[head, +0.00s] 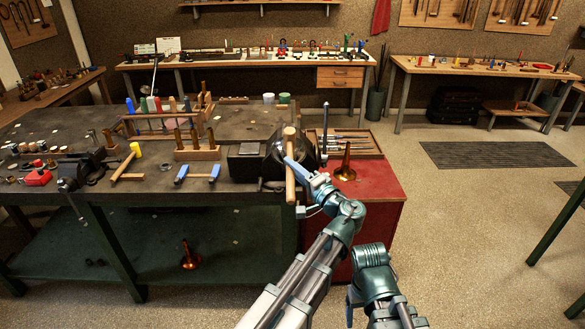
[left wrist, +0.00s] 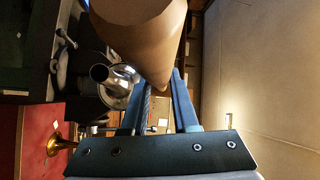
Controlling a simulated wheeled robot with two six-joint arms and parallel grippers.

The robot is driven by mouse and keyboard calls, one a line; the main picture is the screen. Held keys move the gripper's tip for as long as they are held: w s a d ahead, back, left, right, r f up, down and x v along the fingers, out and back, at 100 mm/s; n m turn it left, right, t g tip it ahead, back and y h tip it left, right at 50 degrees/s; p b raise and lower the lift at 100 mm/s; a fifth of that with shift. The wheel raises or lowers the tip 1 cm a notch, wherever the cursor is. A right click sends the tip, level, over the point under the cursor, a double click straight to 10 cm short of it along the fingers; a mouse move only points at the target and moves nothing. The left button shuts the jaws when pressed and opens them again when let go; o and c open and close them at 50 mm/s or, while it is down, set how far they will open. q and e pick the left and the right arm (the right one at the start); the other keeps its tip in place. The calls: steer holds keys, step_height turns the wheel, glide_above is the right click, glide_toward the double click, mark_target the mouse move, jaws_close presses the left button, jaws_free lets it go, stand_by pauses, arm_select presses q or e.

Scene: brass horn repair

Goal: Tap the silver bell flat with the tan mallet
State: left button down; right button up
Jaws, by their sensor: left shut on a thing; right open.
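My left gripper (head: 297,168) is shut on the tan mallet (head: 290,182), which stands roughly upright in the head view above the bench's right end. In the left wrist view, the mallet's thick tan cylinder (left wrist: 150,35) fills the top centre, in front of the jaws (left wrist: 160,105). The silver bell (left wrist: 112,82) shows beyond it, left of centre, with a round tube opening; contact with the mallet cannot be told. In the head view the bell is mostly hidden behind mallet and gripper. My right gripper (head: 351,303) is low at the bottom, open, mostly hidden by its wrist.
A brass horn bell (head: 345,172) stands on the red cabinet (head: 385,190) right of my left gripper. A tool tray (head: 362,147) lies behind it. A second mallet (head: 128,165), a wooden block (head: 197,153) and blue-ended supports (head: 197,173) are on the bench. Floor at right is open.

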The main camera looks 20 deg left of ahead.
stand_by(0.5)
arm_select(q)
steer(key=f+b, duration=0.4)
steer(key=shift+w+a, duration=0.1)
steer(key=shift+w, duration=0.25)
steer(key=shift+s+r+p, duration=0.2)
steer(key=shift+r+p, duration=0.7)
steer(key=shift+s+r+p, duration=0.15)
steer(key=shift+r+p, duration=0.7)
steer(key=shift+r, duration=0.25)
